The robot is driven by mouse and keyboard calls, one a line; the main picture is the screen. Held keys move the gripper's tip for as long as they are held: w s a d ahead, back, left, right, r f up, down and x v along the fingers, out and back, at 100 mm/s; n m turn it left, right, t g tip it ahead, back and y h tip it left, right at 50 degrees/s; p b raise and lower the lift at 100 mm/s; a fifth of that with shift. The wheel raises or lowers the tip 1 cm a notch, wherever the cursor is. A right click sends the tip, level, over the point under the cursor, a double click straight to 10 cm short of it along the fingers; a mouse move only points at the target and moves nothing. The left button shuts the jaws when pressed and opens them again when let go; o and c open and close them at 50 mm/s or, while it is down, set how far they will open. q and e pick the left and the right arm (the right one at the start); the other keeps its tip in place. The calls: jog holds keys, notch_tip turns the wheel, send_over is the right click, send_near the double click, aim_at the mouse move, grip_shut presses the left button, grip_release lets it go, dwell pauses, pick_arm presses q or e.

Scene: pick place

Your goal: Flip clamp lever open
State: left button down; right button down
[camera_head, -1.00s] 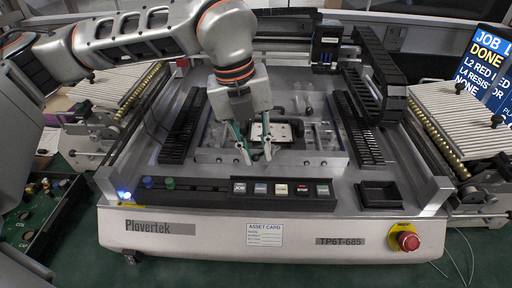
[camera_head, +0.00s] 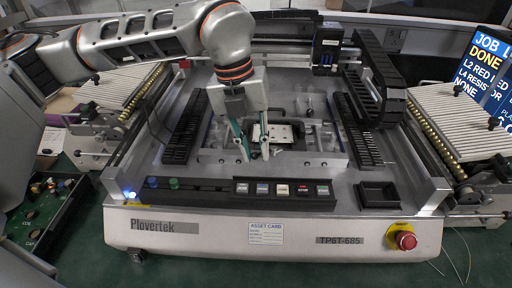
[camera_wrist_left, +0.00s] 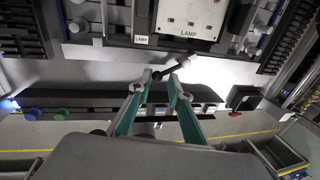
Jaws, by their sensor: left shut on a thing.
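My left gripper (camera_head: 254,157) reaches down over the middle of the machine, just in front of the clamped board. Its teal-sided fingers also show in the left wrist view (camera_wrist_left: 162,80), closed around a small dark lever (camera_wrist_left: 159,86). The white board (camera_head: 274,133) lies in the dark clamp frame behind the fingertips. In the wrist view the white board (camera_wrist_left: 190,18) is at the top, with a LAMP label below it. My right gripper is not in view.
A button strip (camera_head: 282,189) runs along the machine's front, near a red emergency stop (camera_head: 404,240) and an empty black tray (camera_head: 379,195). Ribbed feeders (camera_head: 463,121) stand at the sides. A green circuit board (camera_head: 42,218) lies at the left.

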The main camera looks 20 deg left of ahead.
pick_arm(q)
jog(key=shift+w+a+r+m+p, duration=0.35)
jog(key=shift+w+r+m+p, duration=0.1)
jog(key=shift+w+m, duration=0.3)
jog(key=shift+w+a+m+p, duration=0.15)
jog(key=shift+m+p, duration=0.2)
jog(key=shift+m, duration=0.25)
jog(key=shift+w+a+m+p, duration=0.15)
jog(key=shift+m+p, duration=0.15)
jog(key=shift+m, duration=0.25)
jog(key=shift+w+a+m+g+p, duration=0.1)
jog(key=shift+w+m+g+p, duration=0.25)
jog(key=shift+m, duration=0.45)
jog(key=shift+f, duration=0.15)
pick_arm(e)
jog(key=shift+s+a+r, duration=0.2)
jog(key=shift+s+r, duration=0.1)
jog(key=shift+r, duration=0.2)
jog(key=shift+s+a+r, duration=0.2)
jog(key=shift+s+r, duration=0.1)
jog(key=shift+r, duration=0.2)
pick_arm(q)
jog(key=shift+m, duration=0.4)
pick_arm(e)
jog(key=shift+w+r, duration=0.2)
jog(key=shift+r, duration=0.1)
